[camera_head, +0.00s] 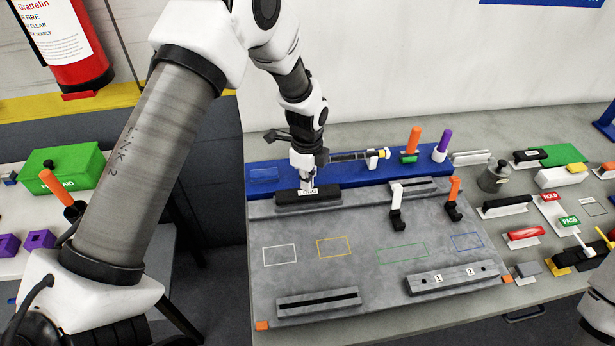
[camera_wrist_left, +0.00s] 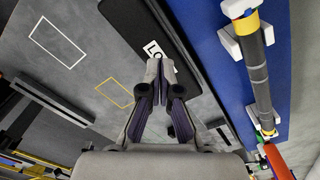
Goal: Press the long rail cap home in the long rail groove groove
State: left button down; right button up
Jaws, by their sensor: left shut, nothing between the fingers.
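The long rail cap (camera_head: 289,197) is a black bar with a white label at the plate's back left. In the left wrist view the cap (camera_wrist_left: 128,22) shows part of its label, "LO". A grey rail (camera_head: 322,206) shows under it; its groove is hidden, and I cannot tell how deep the cap sits. My left gripper (camera_head: 307,188) points down at the cap's middle, fingers shut and empty. In the left wrist view its fingertips (camera_wrist_left: 161,66) are together over the label; contact is unclear. My right gripper is out of view.
A front rail (camera_head: 278,307) has a dark slot, and a shorter slotted rail (camera_head: 427,182) stands at the back. Black-and-white (camera_head: 397,212) and orange (camera_head: 454,196) clamps stand to the right. A blue rack (camera_head: 350,170) with tools lies behind. The plate's outlined middle is clear.

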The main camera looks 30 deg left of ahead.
pick_arm(q)
jog(key=shift+f, duration=0.65)
jog(key=shift+w+d, duration=0.15)
jog(key=shift+w, duration=0.05)
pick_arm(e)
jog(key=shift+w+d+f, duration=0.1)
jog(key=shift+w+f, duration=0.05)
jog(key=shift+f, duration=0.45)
pick_arm(q)
jog(key=shift+s+f, duration=0.1)
jog(key=shift+s, duration=0.05)
jog(key=shift+f+b, duration=0.25)
jog(key=shift+b, duration=0.05)
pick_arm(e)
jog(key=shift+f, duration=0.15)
